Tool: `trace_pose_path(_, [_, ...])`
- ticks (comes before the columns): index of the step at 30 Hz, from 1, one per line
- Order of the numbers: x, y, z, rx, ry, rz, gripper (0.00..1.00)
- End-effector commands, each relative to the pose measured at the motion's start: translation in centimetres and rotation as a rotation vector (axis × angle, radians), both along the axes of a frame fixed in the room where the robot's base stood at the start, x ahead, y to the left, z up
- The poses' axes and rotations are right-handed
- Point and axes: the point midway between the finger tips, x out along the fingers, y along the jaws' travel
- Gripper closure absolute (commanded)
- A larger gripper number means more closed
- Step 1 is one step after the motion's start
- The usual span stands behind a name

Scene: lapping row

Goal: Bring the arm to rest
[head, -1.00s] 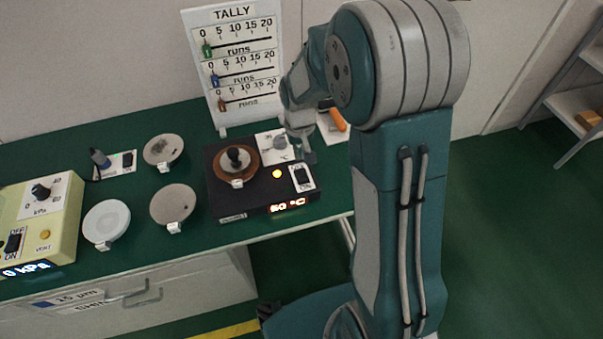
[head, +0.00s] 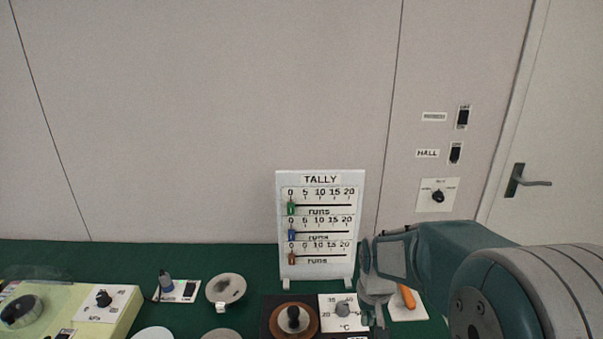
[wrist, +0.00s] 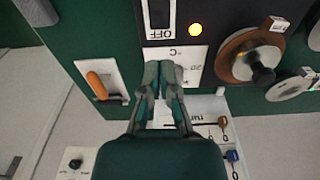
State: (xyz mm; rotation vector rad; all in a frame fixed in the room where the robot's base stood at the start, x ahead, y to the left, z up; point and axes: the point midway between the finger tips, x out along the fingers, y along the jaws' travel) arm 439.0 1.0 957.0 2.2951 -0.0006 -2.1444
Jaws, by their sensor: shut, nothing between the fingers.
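My gripper (wrist: 164,72) is shut and empty in the wrist view, its fingertips over the white °C dial plate of the black hot plate. In the head view my gripper (head: 374,318) hangs at the lower right, beside the °C dial (head: 343,309). I cannot tell from these views whether the fingertips touch the plate. My arm (head: 470,260) reaches in from the lower right corner of the head view.
A brown disc with a black knob (head: 293,320), several grey discs and a yellow-green kPa unit (head: 60,312) are leftward.

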Motion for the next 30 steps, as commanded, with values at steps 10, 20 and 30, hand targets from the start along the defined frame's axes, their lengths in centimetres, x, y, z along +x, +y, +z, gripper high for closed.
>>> trace_pose_path(10, [-6.5, 0.0, 8.8, 0.000, -0.167, 0.000, 1.00])
trace_pose_path(20, [-13.7, 0.0, 13.4, 0.000, -0.318, 0.000, 1.00])
trace_pose_path(30, [-18.6, 0.0, 14.7, 0.000, -0.420, 0.000, 1.00])
